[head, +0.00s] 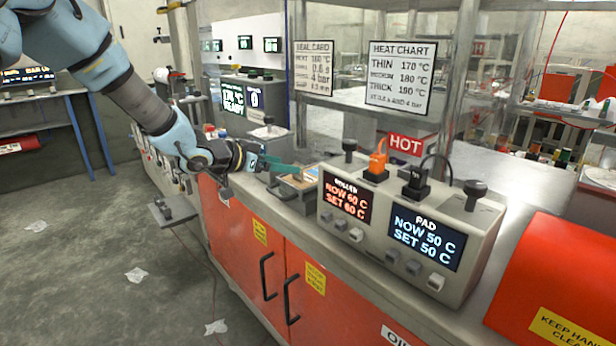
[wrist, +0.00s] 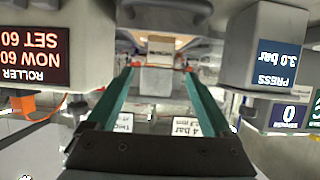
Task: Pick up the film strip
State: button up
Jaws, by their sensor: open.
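My gripper (head: 285,168) is at the end of the arm, over the back part of the bench in the head view. Its two teal fingers also show in the wrist view (wrist: 158,72), spread apart with nothing held between them. A small grey block with a tan top (head: 298,182) sits just below and right of the fingertips in the head view. I cannot pick out the film strip for certain in either view; a small pale-blue patch lies by the tan top, too small to identify.
The two-display heater unit (head: 408,225) stands right of the gripper, with an orange plug (head: 377,165) and black knobs on top. A press display box (wrist: 275,55) is close on the right in the wrist view. A red cover (head: 560,285) is at the front right.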

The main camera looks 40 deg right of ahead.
aim_at(307, 178)
jog(key=shift+f+p+x, duration=0.2)
jog(key=shift+p+x, duration=0.6)
jog(key=shift+x, duration=2.15)
jog(key=shift+a, duration=0.15)
grip_shut()
